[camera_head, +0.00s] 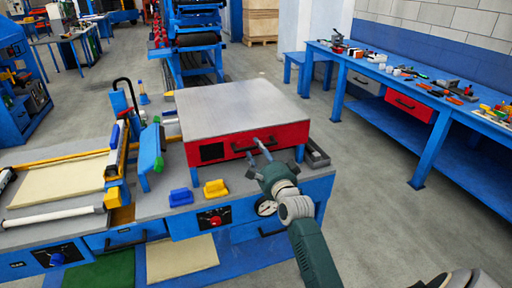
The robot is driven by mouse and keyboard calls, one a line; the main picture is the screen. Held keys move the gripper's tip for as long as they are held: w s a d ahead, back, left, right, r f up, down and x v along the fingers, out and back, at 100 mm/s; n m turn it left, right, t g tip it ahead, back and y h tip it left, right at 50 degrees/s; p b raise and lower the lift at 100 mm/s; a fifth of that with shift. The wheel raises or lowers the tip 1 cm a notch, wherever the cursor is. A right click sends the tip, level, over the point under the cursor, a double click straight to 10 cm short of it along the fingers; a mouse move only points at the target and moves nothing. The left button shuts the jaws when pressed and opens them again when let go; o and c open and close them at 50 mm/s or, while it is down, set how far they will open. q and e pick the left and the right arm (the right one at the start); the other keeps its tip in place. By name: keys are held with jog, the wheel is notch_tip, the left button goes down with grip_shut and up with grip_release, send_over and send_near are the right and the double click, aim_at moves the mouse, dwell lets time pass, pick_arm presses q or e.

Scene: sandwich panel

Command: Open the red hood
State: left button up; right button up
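The red hood (291,135) is a boxy cover with a flat grey metal top (235,105), sitting level on the blue workbench (324,188) and looking closed. A handle (238,148) runs along its red front face. My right gripper (261,150) comes up from the bottom right and is at this handle, with its two fingers spread apart. I cannot tell whether the fingers touch the handle. The gripper and wrist hide a part of the bench front. My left gripper is not in view.
A yellow block (215,189) and a blue block (181,197) lie on the bench in front of the hood. A dark narrow tray (317,156) is at its right. A long blue table (385,85) with tools stands at the right. Bare floor lies between.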

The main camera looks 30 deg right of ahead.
jog(key=shift+x, duration=1)
grip_shut()
